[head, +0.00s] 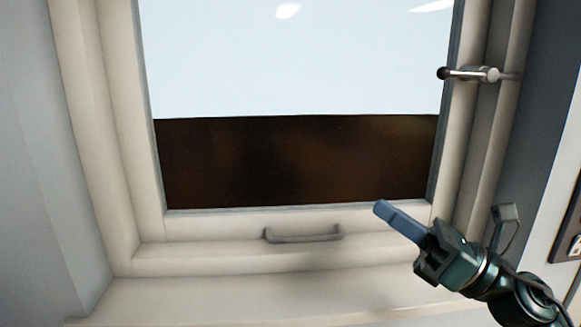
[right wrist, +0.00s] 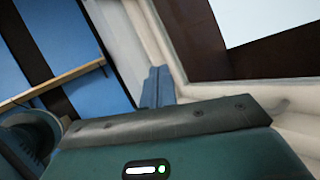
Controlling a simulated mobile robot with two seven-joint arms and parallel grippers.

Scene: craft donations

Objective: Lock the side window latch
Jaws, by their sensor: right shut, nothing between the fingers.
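The side window (head: 295,75) fills the middle of the head view in a cream frame, and its sash looks closed in the frame. The latch (head: 478,74) is a small metal lever on the right side of the frame, lying about level, with its dark knob end pointing left over the sash. My right gripper (head: 382,209) is at the lower right of the window, shut and empty, below the latch and apart from it. Its blue fingers (right wrist: 157,88) also show in the right wrist view, near the cream frame. My left gripper is in neither view.
A grey pull handle (head: 303,234) sits on the bottom rail of the sash. The cream sill (head: 230,297) below is bare. A grey wall (head: 32,160) stands on the left. The right wrist view shows a wooden ledge (right wrist: 62,81) and blue panels at left.

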